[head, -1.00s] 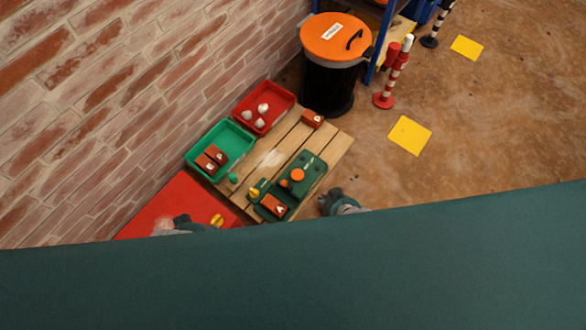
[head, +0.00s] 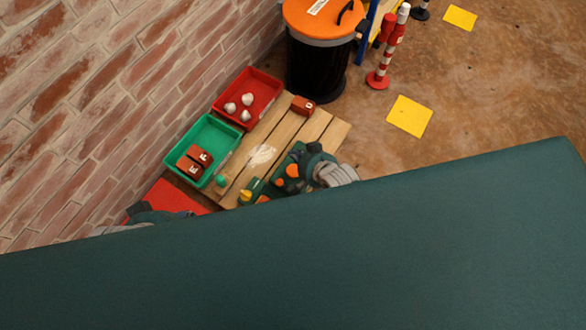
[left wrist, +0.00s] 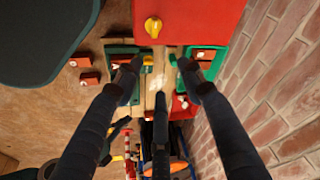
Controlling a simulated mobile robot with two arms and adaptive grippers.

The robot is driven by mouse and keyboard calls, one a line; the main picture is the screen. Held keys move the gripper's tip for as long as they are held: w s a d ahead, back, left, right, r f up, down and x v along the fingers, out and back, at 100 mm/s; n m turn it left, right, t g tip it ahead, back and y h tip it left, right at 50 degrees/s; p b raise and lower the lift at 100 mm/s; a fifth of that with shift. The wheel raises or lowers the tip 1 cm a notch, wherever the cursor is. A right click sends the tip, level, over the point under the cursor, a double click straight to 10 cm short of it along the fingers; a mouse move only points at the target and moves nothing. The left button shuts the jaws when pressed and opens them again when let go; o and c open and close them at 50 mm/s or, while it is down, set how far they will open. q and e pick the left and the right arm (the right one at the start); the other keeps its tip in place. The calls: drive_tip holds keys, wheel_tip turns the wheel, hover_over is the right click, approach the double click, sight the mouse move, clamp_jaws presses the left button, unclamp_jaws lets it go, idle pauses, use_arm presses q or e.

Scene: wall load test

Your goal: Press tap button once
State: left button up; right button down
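A green device (head: 277,181) with round orange parts (head: 292,170) lies on the wooden slatted table. My right gripper (head: 312,160) is over its right end and covers part of it; whether it touches or is open cannot be told. A small green knob (head: 221,181) and a yellow piece (head: 245,196) stand left of the device. I cannot tell which part is the tap button. My left gripper (left wrist: 158,72) has its fingers wide apart, empty, over the table. In the left wrist view a yellow knob (left wrist: 153,26) sits on a red surface (left wrist: 190,18).
A green tray (head: 231,136) holds brown blocks (head: 194,160), and a red tray (head: 273,84) holds white rounded pieces. Another brown block (head: 302,105) is on the table's far edge. A black bin (head: 316,70) with an orange lid and a striped post (head: 386,62) stand beyond. A brick wall is left.

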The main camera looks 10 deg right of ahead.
sight(295, 171)
use_arm(q)
drive_tip(key=w+d+r+t+h+b, duration=0.1)
drive_tip(key=w+d+r+t+b, duration=0.15)
drive_tip(key=w+r+t, duration=0.5)
drive_tip(key=w+d+r+t+h+b, duration=0.25)
drive_tip(key=w+d+r, duration=0.2)
drive_tip(key=w, duration=0.55)
use_arm(e)
wheel_tip(295, 171, down, 4)
drive_tip(key=shift+f, duration=0.15)
drive_tip(key=shift+f+b, duration=0.65)
drive_tip(key=shift+f, duration=0.2)
wheel_tip(295, 171, down, 3)
drive_tip(key=shift+r+b, duration=0.2)
drive_tip(key=shift+b, duration=0.75)
use_arm(q)
wheel_tip(295, 171, up, 21)
drive_tip(key=s+d+m+t+h, duration=0.1)
drive_tip(key=t+h, duration=0.1)
drive_tip(key=t, duration=0.8)
drive_tip(key=shift+s+d+t+h, duration=0.2)
drive_tip(key=shift+s+t+h, duration=0.1)
drive_tip(key=shift+h, duration=0.05)
use_arm(e)
drive_tip(key=shift+f, duration=0.1)
use_arm(q)
drive_tip(key=shift+f, duration=0.1)
use_arm(e)
drive_tip(key=shift+f, duration=0.15)
